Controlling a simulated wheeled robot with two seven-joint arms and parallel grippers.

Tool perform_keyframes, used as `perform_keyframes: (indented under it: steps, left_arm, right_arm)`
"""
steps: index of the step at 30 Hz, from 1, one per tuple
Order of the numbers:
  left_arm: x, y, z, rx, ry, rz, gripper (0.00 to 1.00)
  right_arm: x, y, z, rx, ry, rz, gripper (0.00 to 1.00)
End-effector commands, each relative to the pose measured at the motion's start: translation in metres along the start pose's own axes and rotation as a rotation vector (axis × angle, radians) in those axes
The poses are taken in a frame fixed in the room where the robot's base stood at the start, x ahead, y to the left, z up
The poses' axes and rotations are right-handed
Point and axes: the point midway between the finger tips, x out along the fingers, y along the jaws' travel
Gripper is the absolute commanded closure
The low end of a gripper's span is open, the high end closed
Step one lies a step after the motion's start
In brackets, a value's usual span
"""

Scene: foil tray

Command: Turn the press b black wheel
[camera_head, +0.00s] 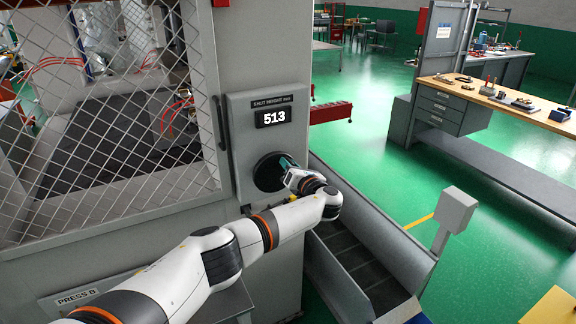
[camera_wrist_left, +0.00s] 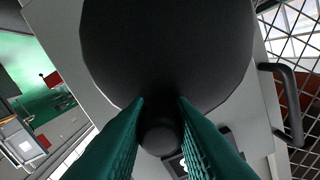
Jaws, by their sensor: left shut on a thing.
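The black wheel (camera_head: 268,172) of press B sits on the front panel, under a shut height display (camera_head: 273,117) that reads 513. My left gripper (camera_head: 288,163) reaches the wheel from the right in the head view and partly covers it. In the left wrist view the wheel (camera_wrist_left: 165,45) fills the upper middle as a large dark disc. There my left gripper (camera_wrist_left: 161,120) has its two green fingers shut on the wheel's round knob (camera_wrist_left: 161,137). My right gripper is in neither view.
A mesh guard (camera_head: 110,110) covers the press opening on the left, with a dark handle (camera_head: 222,135) at its edge. A grey conveyor chute (camera_head: 350,250) with a grey box (camera_head: 455,208) on a post stands right of the press. A workbench (camera_head: 500,100) stands farther right beyond clear green floor.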

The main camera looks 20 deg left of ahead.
Motion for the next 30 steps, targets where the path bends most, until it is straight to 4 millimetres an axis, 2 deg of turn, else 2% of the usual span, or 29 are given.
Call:
perform_keyframes:
  steps: [9, 10, 14, 24, 30]
  left_arm:
    - [-0.001, 0.002, 0.002, 0.002, 0.0, 0.004, 1.0]
    - [-0.001, 0.002, 0.002, 0.002, 0.0, 0.004, 0.77]
    - [-0.001, 0.002, 0.001, 0.002, 0.0, 0.003, 0.57]
    - [-0.003, 0.001, 0.001, 0.0, 0.001, 0.002, 0.57]
    - [-0.026, 0.002, 0.002, -0.001, 0.0, 0.005, 0.57]
  right_arm:
    - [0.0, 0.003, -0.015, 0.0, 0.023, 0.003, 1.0]
    - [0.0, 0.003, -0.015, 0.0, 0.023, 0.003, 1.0]
    - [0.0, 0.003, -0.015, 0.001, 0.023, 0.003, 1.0]
    - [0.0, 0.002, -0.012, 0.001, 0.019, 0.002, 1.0]
    - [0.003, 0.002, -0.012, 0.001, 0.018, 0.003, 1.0]
